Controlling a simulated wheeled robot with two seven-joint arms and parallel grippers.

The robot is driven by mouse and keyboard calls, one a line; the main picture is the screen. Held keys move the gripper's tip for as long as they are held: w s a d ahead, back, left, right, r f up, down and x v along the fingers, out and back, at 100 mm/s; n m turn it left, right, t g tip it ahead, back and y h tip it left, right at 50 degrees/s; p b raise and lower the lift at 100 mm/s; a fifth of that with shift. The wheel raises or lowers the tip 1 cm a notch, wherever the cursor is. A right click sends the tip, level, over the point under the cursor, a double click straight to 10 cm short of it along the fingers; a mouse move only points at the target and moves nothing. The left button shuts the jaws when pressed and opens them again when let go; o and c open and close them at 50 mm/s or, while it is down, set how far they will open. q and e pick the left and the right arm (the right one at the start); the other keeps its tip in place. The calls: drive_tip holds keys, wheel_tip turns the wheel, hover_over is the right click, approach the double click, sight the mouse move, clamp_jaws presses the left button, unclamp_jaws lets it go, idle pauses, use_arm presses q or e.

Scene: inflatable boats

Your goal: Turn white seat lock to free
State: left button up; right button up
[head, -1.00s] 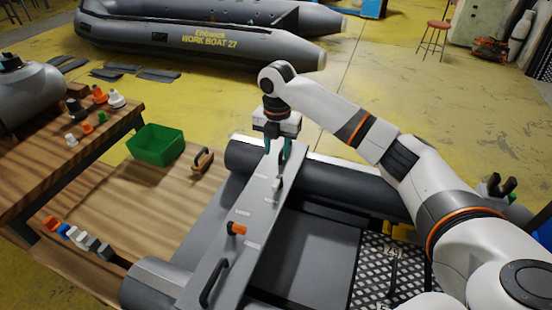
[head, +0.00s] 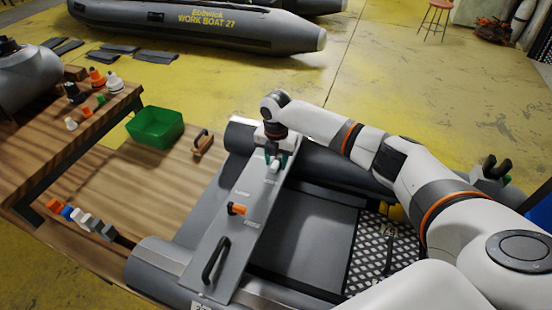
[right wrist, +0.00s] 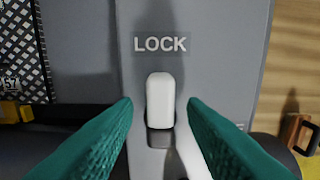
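The white seat lock (right wrist: 160,100) is an upright-pointing bar under the printed word LOCK (right wrist: 160,45) in the right wrist view. In the head view the white lock (head: 273,168) sits near the far end of the grey seat board (head: 205,245). My right gripper (right wrist: 160,108) is open, with one teal finger on each side of the lock and visible gaps between. In the head view my right gripper (head: 277,158) is low over the board. A label at the lock's right is mostly hidden behind a finger. My left gripper is not in view.
An orange lock (head: 237,208) and a black handle (head: 214,262) are nearer on the board. A green bin (head: 155,128), a wooden-based handle (head: 203,143) and several coloured knobs are on the wooden bench (head: 130,215). Grey boat tubes flank the board.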

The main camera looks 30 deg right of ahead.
clamp_jaws()
